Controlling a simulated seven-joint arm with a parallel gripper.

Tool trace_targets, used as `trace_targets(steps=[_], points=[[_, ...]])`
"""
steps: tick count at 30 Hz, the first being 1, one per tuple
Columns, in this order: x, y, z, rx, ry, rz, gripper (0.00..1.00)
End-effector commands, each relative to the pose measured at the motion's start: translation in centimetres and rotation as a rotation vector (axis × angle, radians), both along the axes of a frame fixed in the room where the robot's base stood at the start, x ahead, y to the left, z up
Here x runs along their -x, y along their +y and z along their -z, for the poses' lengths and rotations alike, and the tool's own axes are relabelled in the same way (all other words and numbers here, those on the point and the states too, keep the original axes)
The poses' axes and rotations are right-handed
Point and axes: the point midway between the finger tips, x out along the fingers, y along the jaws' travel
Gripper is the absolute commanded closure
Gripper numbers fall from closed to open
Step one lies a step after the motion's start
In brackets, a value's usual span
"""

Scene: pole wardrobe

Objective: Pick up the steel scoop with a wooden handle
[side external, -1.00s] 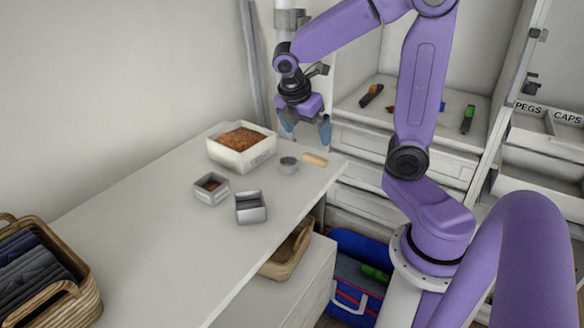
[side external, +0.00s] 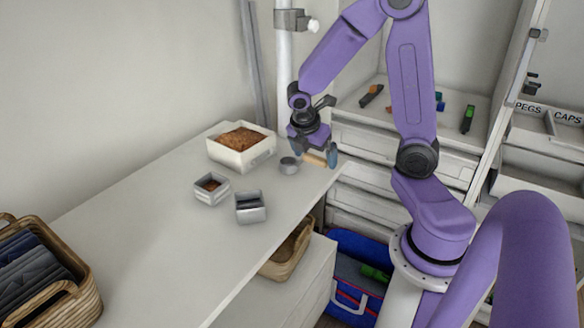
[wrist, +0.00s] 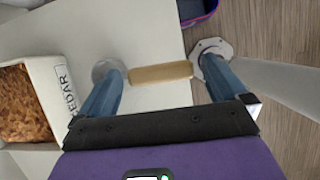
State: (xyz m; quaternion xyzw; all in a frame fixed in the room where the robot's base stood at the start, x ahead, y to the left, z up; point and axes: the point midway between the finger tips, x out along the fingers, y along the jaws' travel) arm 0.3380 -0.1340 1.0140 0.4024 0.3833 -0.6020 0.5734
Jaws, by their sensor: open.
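The steel scoop (side external: 289,165) lies on the white counter near its right end, with its wooden handle (side external: 313,159) pointing right. In the wrist view the wooden handle (wrist: 160,73) lies crosswise between my two fingers, and the round steel cup (wrist: 106,69) is partly behind the left finger. My gripper (side external: 315,153) is open and low over the handle, with a blue finger toward each end of it. It also shows in the wrist view (wrist: 158,75). I cannot tell whether a finger touches the scoop.
A white box (side external: 240,161) of brown chips, marked CEDAR in the wrist view, stands left of the scoop. Two small metal tins (side external: 212,199) (side external: 250,218) stand nearer the front. The counter's right edge and a pale pole (side external: 284,80) are close by.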

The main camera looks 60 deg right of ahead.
Motion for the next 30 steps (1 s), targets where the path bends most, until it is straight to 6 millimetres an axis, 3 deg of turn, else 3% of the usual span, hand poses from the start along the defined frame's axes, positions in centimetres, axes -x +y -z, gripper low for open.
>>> trace_targets(steps=[3,9,22,23,30], points=[[0.0,0.0,0.0,0.000,0.000,0.000,0.00],[0.0,0.0,0.0,0.000,0.000,0.000,0.60],[0.0,0.0,-0.3,0.000,-0.001,0.001,0.62],[-0.1,0.0,-0.5,0.000,-0.002,0.001,0.68],[-0.2,0.0,-4.0,-0.001,-0.009,0.002,0.68]])
